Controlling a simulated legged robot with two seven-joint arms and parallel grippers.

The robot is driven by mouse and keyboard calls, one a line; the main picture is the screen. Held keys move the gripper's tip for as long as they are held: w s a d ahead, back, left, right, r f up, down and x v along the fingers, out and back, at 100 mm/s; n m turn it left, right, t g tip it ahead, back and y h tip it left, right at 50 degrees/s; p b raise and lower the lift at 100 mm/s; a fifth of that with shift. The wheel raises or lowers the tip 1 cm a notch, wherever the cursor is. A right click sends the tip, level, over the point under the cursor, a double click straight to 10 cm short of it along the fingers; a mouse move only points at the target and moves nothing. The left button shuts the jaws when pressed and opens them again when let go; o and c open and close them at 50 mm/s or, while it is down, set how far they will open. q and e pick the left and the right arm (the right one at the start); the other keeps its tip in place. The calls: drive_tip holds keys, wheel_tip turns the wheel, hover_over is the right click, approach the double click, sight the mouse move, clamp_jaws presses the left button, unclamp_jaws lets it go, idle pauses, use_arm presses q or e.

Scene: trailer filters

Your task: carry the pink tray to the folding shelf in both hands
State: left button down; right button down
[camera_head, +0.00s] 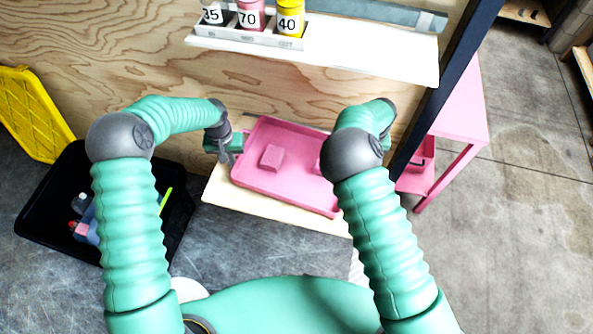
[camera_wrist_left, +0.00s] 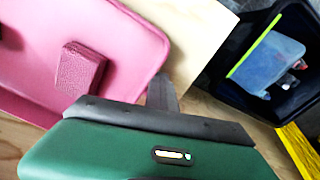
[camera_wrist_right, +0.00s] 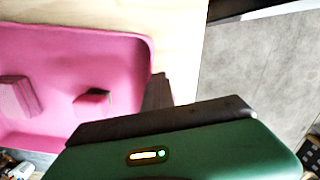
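The pink tray (camera_head: 285,190) lies on a light wooden board (camera_head: 270,208) against the plywood wall. A pink block (camera_head: 271,157) stands in it, and a second block (camera_wrist_right: 92,102) shows in the right wrist view. My left gripper (camera_head: 226,150) is at the tray's left end, with a dark finger close beside the rim, also in the left wrist view (camera_wrist_left: 162,95). My right gripper (camera_wrist_right: 157,92) has a finger beside the rim at the other end; in the head view my right arm hides it. Whether either gripper clasps the rim cannot be told.
A white shelf (camera_head: 350,52) with numbered bottles (camera_head: 250,15) is on the wall above. A black crate (camera_head: 45,225) and a yellow panel (camera_head: 35,115) are at left. A dark post (camera_head: 445,85) and pink table (camera_head: 465,110) stand at right.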

use_arm(q)
drive_tip(key=c, duration=2)
unclamp_jaws()
drive_tip(key=shift+s+a+r, duration=0.1)
drive_tip(key=shift+a+r, duration=0.05)
drive_tip(key=shift+a, duration=0.45)
use_arm(e)
drive_tip(key=shift+s+d, duration=0.1)
drive_tip(key=shift+d, duration=0.5)
use_arm(q)
drive_tip(key=shift+o, duration=1.2)
drive_tip(key=shift+a, duration=0.2)
use_arm(e)
drive_tip(key=shift+d, duration=0.25)
use_arm(q)
drive_tip(key=shift+a, duration=0.1)
use_arm(e)
drive_tip(key=c, duration=1.8)
unclamp_jaws()
drive_tip(key=shift+d, duration=0.1)
use_arm(q)
drive_tip(key=o, duration=0.8)
use_arm(e)
drive_tip(key=shift+o, duration=0.2)
